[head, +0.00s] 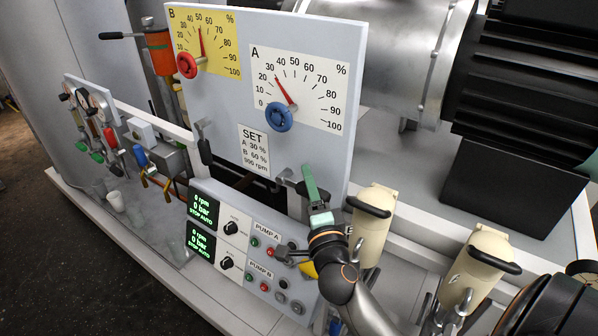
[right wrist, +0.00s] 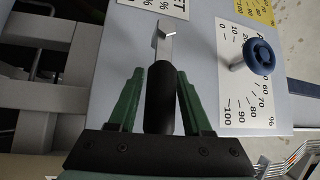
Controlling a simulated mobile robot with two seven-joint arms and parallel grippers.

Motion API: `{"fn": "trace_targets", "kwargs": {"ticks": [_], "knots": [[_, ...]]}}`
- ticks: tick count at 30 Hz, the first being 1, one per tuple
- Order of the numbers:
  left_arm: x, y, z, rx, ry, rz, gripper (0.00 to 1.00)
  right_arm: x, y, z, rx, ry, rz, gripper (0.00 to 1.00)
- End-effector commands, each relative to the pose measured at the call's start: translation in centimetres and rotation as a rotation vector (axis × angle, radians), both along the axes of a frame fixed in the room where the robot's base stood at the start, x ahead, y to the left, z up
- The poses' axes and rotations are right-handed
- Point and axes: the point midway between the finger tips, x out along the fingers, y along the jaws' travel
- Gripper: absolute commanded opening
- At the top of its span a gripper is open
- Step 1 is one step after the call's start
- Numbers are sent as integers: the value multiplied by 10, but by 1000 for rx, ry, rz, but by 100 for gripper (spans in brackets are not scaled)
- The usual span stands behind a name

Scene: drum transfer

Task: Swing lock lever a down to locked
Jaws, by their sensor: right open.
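Lock lever a has a bent metal arm (head: 284,176) below the blue A handwheel (head: 279,117). In the right wrist view its black grip (right wrist: 160,95) lies between the two green fingers of my right gripper (right wrist: 160,88), with gaps visible at both sides. The lever sticks out sideways along the panel, not hanging down. In the head view my right gripper (head: 312,187) is at the panel's lower right edge and hides part of the grip. It is open. My left gripper is not in view.
A second lever (head: 205,145) hangs down at the panel's left, below the red B handwheel (head: 187,65). The pump control box (head: 250,250) stands just below my right gripper. Cream-coloured canisters (head: 372,228) with black handles stand close on the right.

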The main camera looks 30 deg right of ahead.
Motion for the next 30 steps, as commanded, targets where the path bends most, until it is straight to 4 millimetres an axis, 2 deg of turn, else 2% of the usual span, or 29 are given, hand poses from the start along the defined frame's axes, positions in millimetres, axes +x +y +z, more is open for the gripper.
{"fn": "trace_targets", "kwargs": {"ticks": [13,26,30], "knots": [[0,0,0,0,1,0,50,-2,-3,1,-1,0,1,49],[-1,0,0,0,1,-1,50,-2,-2,1,-1,0,1,2],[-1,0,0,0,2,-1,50,-2,-2,2,-1,0,1,0]]}}
